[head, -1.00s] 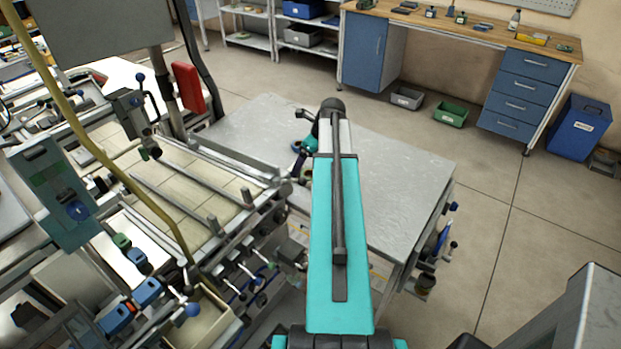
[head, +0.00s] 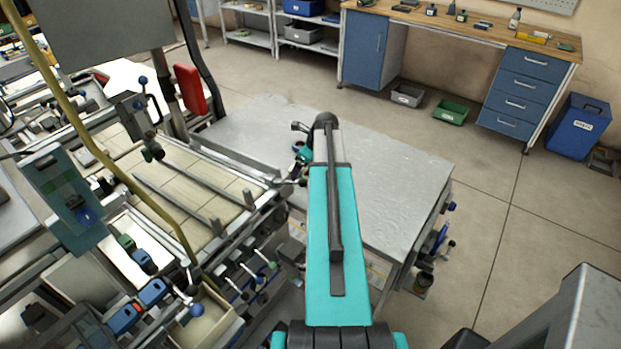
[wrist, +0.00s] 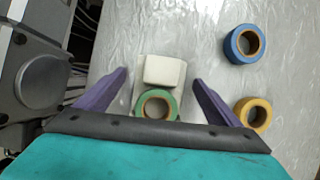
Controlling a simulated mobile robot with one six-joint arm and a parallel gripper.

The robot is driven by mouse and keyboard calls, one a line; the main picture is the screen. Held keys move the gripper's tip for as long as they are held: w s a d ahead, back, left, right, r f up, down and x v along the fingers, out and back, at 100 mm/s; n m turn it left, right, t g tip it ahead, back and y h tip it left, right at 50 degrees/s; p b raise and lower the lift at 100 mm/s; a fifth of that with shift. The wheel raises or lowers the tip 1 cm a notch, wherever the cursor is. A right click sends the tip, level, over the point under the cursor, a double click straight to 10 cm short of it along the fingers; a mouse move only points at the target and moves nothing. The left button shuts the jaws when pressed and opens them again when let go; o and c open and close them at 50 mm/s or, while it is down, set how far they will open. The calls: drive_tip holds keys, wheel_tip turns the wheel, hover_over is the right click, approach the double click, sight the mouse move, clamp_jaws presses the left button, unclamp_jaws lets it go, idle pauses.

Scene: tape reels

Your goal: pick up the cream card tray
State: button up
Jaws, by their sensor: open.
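In the wrist view a pale cream, rounded block-like piece (wrist: 165,70) lies on the grey metal table top. I take it to be the cream card tray, or part of it. A green tape reel (wrist: 172,97) lies right at its near side, and a pale edge shows around the reel; I cannot tell whether that edge belongs to the tray. My gripper (wrist: 161,76) is open and empty, its purple fingers on either side of the cream piece and reel, apart from them. In the head view my arm hides the tray.
A blue tape reel (wrist: 244,44) and a yellow tape reel (wrist: 253,114) lie to the right on the table (head: 400,190). Grey machinery (wrist: 40,75) borders the table on the left. The right part of the table top is clear.

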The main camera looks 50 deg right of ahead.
drive_tip(key=shift+c, duration=0.3)
drive_tip(key=c, duration=1.2)
drive_tip(key=shift+r, duration=0.15)
drive_tip(key=shift+r+b, duration=1.45)
drive_tip(key=shift+r, duration=3.45)
